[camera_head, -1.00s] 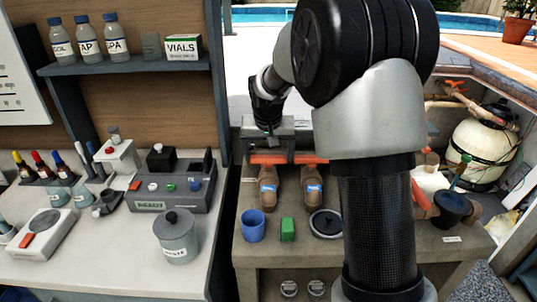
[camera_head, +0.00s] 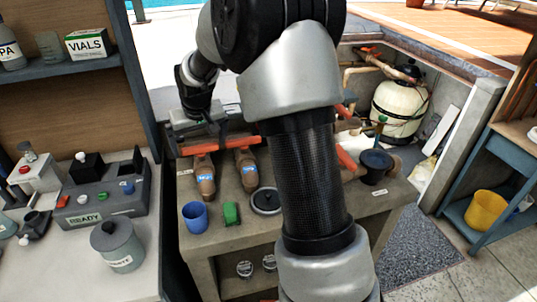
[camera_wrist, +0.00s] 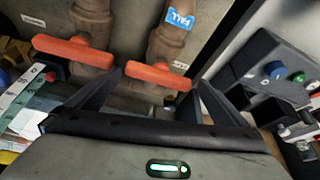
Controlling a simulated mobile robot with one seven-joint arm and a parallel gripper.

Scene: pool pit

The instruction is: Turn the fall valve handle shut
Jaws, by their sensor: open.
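In the wrist view, a brown pipe (camera_wrist: 173,38) carries a blue tag reading FALL, and its orange valve handle (camera_wrist: 158,76) lies crosswise to it. My gripper (camera_wrist: 160,82) is open, with one dark finger near each end of this handle; I cannot tell whether they touch it. A second orange handle (camera_wrist: 72,50) crosses the neighbouring pipe, left of the fingers. In the head view, my gripper (camera_head: 203,133) is just behind the left orange handle (camera_head: 202,148). Both brown pipes show there, but their blue tags are too small to read surely.
A blue cup (camera_head: 194,217), a green block (camera_head: 231,214) and a round lid (camera_head: 266,201) stand in front of the pipes on the bench. A dark pot (camera_head: 375,167) is at the right. A counter with instruments is at the left.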

